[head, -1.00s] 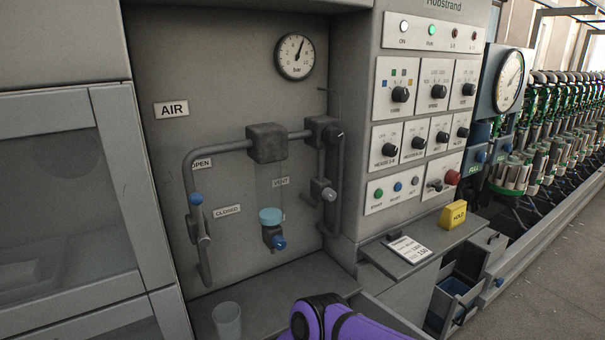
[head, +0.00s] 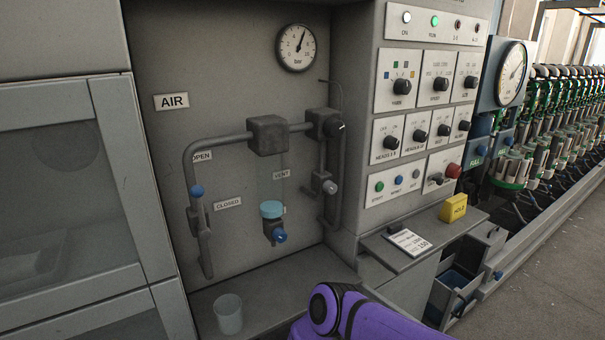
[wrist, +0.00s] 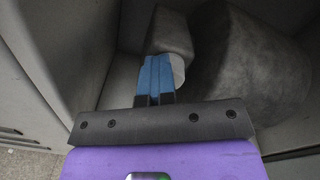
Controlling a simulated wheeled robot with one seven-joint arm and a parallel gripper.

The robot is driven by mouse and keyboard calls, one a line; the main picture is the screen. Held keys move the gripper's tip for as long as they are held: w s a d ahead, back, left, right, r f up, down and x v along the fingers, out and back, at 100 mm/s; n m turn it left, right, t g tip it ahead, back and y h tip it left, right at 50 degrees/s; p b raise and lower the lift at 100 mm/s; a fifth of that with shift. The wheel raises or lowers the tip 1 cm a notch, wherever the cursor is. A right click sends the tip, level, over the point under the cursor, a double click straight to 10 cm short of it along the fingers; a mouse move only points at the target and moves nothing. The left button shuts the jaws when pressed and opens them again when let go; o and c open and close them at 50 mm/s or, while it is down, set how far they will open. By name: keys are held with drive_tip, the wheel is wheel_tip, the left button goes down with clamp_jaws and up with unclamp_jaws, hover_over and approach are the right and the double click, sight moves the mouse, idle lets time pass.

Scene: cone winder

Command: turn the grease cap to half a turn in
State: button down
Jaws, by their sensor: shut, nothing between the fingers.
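My gripper (wrist: 155,78) shows in the wrist view with its two blue fingers shut together and nothing between them. A pale rounded piece (wrist: 179,70) shows just right of the fingertips, partly hidden by them. It may be the grease cap, but I cannot tell, nor whether the fingers touch it. Behind it stand a grey block (wrist: 171,33) and a large dark grey rounded housing (wrist: 250,65). In the head view only my purple arm shows at the bottom; my gripper is out of sight. I cannot make out a grease cap there for certain.
A clear cup (head: 228,314) stands on the ledge. Right are a knob panel (head: 425,130) and a yellow block (head: 454,208). Grey walls flank my gripper.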

drive_tip(key=shift+w+r+t, duration=0.3)
drive_tip(key=shift+w+r, duration=0.55)
drive_tip(key=shift+w, duration=0.15)
drive_tip(key=v, duration=0.6)
drive_tip(key=shift+s+f, duration=0.2)
drive_tip(key=shift+s, duration=0.25)
drive_tip(key=shift+s, duration=0.1)
